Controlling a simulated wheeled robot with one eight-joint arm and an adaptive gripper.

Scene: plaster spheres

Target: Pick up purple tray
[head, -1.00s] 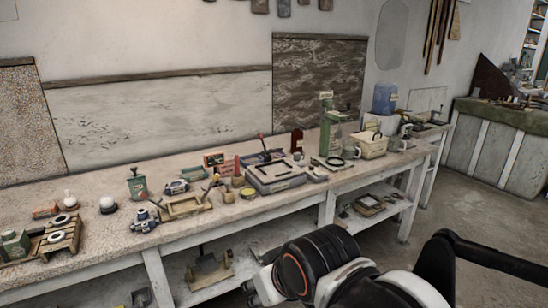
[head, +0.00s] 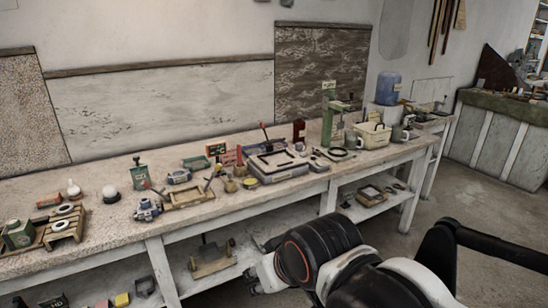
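I cannot make out a clearly purple tray in the head view. A grey, tray-like piece (head: 279,172) lies on the workbench near the middle. My arm reaches in from the bottom right, over the floor in front of the bench. Pale parts at its left end (head: 262,275) may be my gripper, but the fingers are too unclear to tell open from shut. I see nothing held there.
The long workbench (head: 110,236) carries small tools, a white sphere (head: 110,193), a wooden rack (head: 66,222), a green stand (head: 328,125), a cream basket (head: 373,135) and a blue container (head: 387,88). Its lower shelf holds several items. Floor (head: 425,215) at right is clear.

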